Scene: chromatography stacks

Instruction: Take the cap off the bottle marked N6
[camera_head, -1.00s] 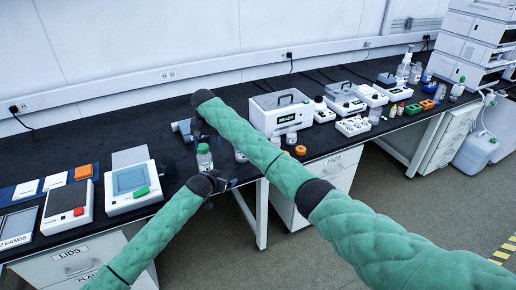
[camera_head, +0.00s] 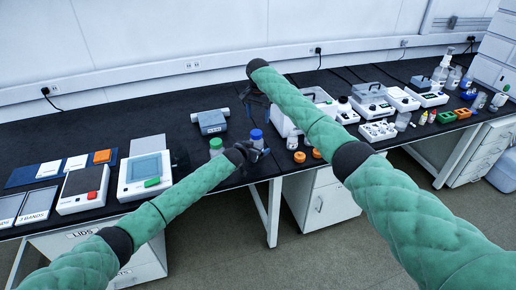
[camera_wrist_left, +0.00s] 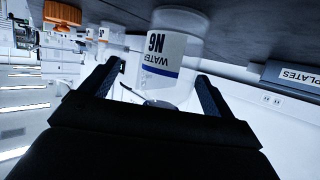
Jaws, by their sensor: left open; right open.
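The bottle marked N6 (camera_wrist_left: 165,55) shows in the left wrist view, upside down in the picture, with a white WATER label. In the head view, my left gripper (camera_head: 254,152) is at a blue-capped bottle (camera_head: 257,137), which seems to be the same one. The blue cap is on. My right gripper (camera_head: 258,97) is open behind it, above the bench and partly hidden by its own arm.
A green-capped bottle (camera_head: 216,146) stands left of the blue-capped one. Orange caps (camera_head: 299,157) lie to the right near the bench edge.

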